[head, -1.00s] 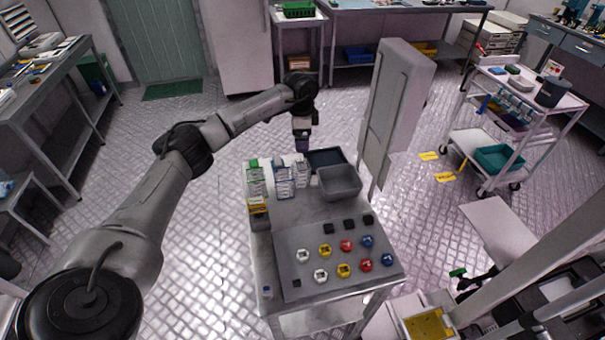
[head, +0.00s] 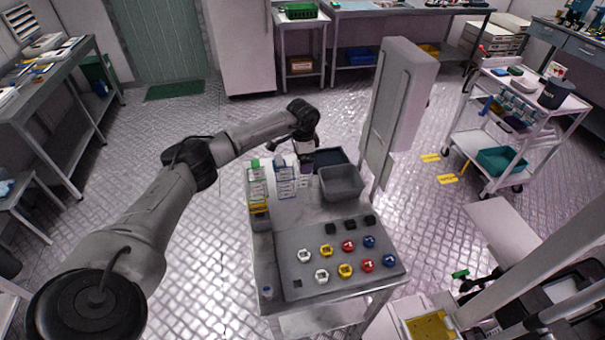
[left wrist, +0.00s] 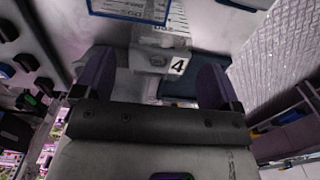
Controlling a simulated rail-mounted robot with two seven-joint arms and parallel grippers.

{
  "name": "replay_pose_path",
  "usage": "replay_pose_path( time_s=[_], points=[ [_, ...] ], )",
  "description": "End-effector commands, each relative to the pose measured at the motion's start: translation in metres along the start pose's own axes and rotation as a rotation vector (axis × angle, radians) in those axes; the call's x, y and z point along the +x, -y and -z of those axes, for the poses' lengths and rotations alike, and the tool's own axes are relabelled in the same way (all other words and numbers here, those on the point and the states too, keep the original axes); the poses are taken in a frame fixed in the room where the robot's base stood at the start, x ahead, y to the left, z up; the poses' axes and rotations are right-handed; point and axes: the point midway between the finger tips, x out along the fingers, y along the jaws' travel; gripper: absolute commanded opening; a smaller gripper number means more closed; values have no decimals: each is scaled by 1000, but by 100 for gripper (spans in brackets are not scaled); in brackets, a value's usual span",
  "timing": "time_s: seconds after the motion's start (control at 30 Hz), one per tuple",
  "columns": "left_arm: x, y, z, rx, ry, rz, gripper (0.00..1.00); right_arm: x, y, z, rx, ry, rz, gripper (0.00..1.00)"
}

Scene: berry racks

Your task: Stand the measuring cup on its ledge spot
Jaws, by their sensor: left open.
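I cannot pick out a measuring cup with certainty in either view. A white panel with scale marks and a blue edge (left wrist: 130,9) is at the top of that view. No grip on anything shows. The ledge spot cannot be told apart. My right gripper is not seen.
A grey bin (head: 341,183) and a dark bin (head: 329,156) stand close right of my left gripper. Several coloured pieces sit on the panel (head: 300,240) at the cart's front. A tall grey panel (head: 398,100) rises behind right. A dark round container (head: 556,94) stands on the white trolley.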

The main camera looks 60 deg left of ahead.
Motion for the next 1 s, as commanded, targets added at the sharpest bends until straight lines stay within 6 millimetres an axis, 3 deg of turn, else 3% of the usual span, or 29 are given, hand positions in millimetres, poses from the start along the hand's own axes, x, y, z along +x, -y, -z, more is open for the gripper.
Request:
replay_pose_path(
  time_s=[0.17,0.5,0.73,1.0],
  points=[
    [10,-1,0,1,1,-1,89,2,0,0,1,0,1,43],
    [50,-2,-2,0,1,0,89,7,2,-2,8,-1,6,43],
    [52,-2,-2,1,0,0,89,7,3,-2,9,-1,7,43],
    [52,-2,-1,0,0,0,65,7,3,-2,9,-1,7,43]
  ],
)
